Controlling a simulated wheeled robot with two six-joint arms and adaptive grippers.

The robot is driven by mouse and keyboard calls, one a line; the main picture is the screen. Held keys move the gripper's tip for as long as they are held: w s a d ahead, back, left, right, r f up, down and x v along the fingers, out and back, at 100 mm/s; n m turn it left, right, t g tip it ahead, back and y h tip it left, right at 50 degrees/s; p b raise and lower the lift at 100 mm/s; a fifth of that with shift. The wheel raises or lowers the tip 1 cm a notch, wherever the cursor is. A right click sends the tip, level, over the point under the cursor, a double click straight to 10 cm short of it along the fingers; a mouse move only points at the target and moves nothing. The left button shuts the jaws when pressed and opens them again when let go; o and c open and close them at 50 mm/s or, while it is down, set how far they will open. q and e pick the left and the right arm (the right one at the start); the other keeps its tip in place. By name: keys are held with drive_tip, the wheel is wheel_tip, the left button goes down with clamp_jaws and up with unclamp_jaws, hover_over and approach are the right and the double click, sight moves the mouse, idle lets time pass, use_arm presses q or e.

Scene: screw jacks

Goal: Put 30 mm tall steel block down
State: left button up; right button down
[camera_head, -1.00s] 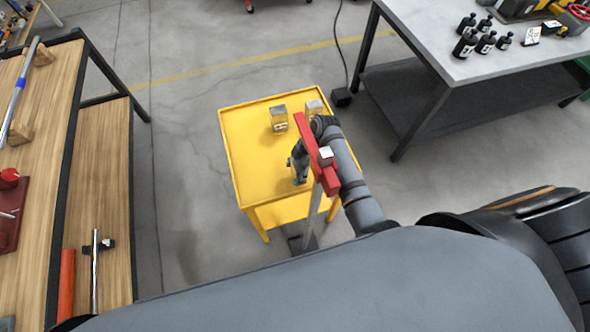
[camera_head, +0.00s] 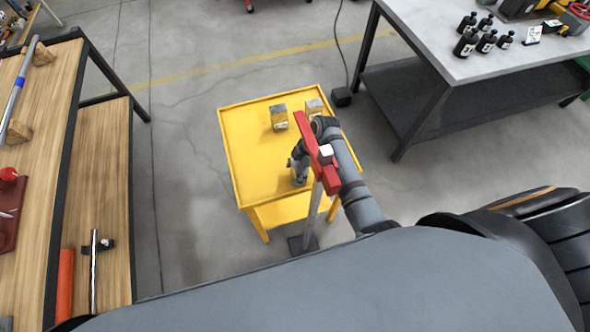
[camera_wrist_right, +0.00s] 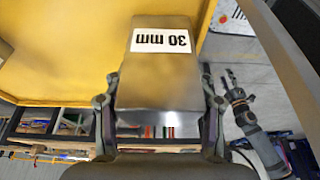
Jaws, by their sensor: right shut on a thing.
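The 30 mm steel block (camera_wrist_right: 158,75) fills the middle of the right wrist view, its white "30 mm" label upside down. My right gripper (camera_wrist_right: 160,108) is shut on it, one finger on each side. In the head view, my right gripper (camera_head: 298,172) points down over the front part of the yellow cart top (camera_head: 252,160). The block is mostly hidden there by the gripper and the red stand. I cannot tell whether it touches the cart top.
Two other blocks stand at the back of the cart, one at the middle (camera_head: 279,118) and one at the right (camera_head: 314,107). A red stand (camera_head: 318,155) overlaps my right arm in view. The cart top's left side is clear. A wooden bench (camera_head: 100,200) stands left.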

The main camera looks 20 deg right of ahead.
drive_tip(key=shift+c, duration=2.1)
unclamp_jaws()
drive_tip(key=shift+o, duration=0.3)
drive_tip(key=shift+f, duration=0.1)
drive_tip(key=shift+s, duration=0.1)
drive_tip(key=v, duration=1.2)
